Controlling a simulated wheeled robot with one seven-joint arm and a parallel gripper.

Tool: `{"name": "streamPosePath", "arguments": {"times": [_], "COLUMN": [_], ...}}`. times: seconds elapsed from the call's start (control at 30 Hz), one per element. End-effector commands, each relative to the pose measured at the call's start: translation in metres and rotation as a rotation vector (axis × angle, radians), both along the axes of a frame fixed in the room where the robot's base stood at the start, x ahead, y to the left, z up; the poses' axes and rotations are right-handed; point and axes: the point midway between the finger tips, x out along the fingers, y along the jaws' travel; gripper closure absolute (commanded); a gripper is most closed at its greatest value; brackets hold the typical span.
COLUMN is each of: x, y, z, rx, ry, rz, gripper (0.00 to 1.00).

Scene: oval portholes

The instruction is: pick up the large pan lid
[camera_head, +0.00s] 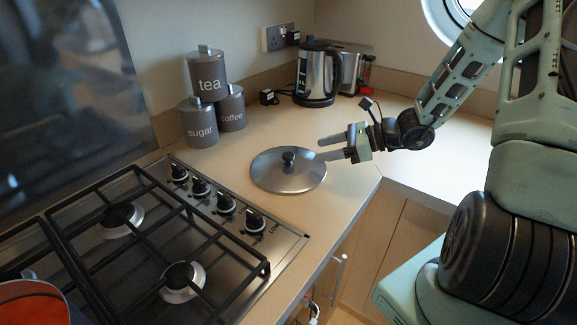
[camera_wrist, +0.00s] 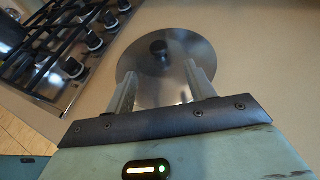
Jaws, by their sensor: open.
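The large pan lid (camera_head: 270,177) is a round steel disc with a dark knob (camera_head: 288,157) in its middle. It lies flat on the counter between the hob and the counter's front corner. In the wrist view the lid (camera_wrist: 180,85) lies ahead of my gripper, with its knob (camera_wrist: 159,50) beyond the fingertips and roughly between their lines. My gripper (camera_head: 322,148) is open and empty, beside and slightly above the lid's right edge, its fingers pointing left towards the knob. In the wrist view both fingers of my gripper (camera_wrist: 160,75) overlap the near part of the lid.
A gas hob (camera_head: 150,240) with knobs lies left of the lid. Tea (camera_head: 208,75), coffee (camera_head: 232,108) and sugar (camera_head: 198,122) canisters stand behind it. A kettle (camera_head: 316,72) and toaster (camera_head: 352,68) stand at the back. An orange pot (camera_head: 32,302) sits at lower left.

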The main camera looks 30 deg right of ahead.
Motion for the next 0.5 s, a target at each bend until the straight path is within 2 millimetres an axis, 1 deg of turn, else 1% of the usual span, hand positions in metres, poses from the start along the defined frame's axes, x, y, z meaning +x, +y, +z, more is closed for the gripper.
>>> {"name": "streamPosePath", "arguments": {"times": [0.03, 0.1, 0.2, 0.37, 0.5], "x": [0.007, 0.014, 0.021, 0.027, 0.037], "y": [0.008, 0.016, 0.023, 0.030, 0.042], "z": [-0.004, -0.008, -0.013, -0.016, -0.024], "rx": [0.003, 0.003, 0.000, 0.001, 0.002], "ry": [0.000, 0.000, 0.000, 0.000, 0.001], "rz": [0.003, 0.004, 0.003, 0.002, 0.005], "gripper": [0.46, 0.46, 0.46, 0.46, 0.46]}}
